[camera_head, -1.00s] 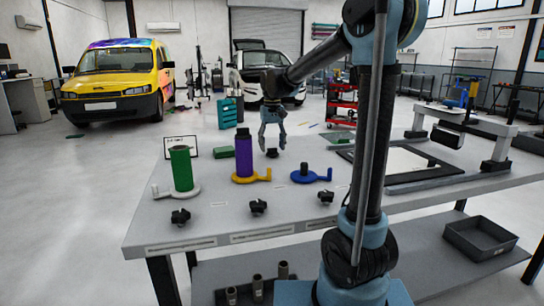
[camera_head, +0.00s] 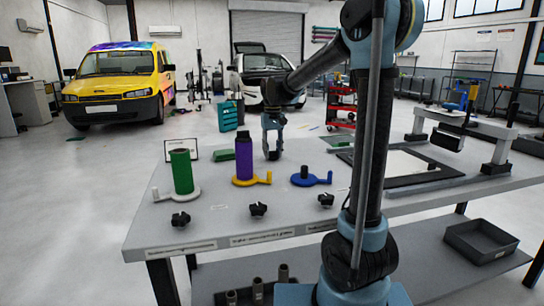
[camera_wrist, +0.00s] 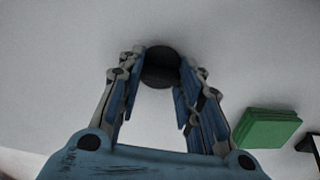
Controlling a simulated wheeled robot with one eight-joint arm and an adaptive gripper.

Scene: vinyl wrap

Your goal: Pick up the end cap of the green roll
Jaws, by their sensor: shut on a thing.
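The green roll (camera_head: 181,171) stands upright on a white holder (camera_head: 163,193) at the left of the table. My gripper (camera_head: 272,155) is low over the table, behind and to the right of the purple roll, well to the right of the green roll. It is shut on a dark round cap (camera_wrist: 161,66), which shows between the fingertips in the wrist view. Whether the cap is on the table or slightly above it, I cannot tell.
The purple roll (camera_head: 244,158) stands on a yellow holder (camera_head: 262,179). A blue holder (camera_head: 312,180) has only a short dark stub. Three black knobs (camera_head: 258,209) lie along the front. A green block (camera_wrist: 267,128) lies near my gripper. A framed board (camera_head: 400,166) is at the right.

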